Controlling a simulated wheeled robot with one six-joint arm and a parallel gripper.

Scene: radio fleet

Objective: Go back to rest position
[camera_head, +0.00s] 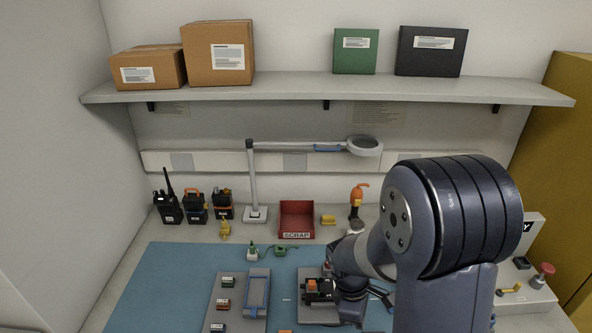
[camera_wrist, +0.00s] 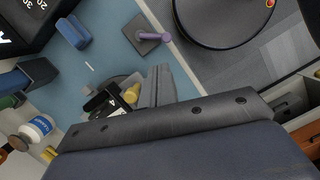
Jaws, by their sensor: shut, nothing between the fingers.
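My dark grey arm (camera_head: 445,225) fills the right of the head view and reaches down over the blue mat. My gripper (camera_head: 352,300) is low above the bench, beside a black device with an orange part (camera_head: 318,288) on a grey plate. Whether it touches that device cannot be told, as the arm hides part of the place. In the wrist view the gripper body spans the lower half, and the fingers (camera_wrist: 160,88) show above it, closed with nothing held.
A red SCRAP bin (camera_head: 297,220), several radios (camera_head: 195,207) and a magnifier lamp (camera_head: 364,146) stand at the back. A grey tray (camera_head: 241,303) holds small modules. A red button (camera_head: 543,270) sits at right. A shelf (camera_head: 300,90) with boxes hangs above. The mat's left side is clear.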

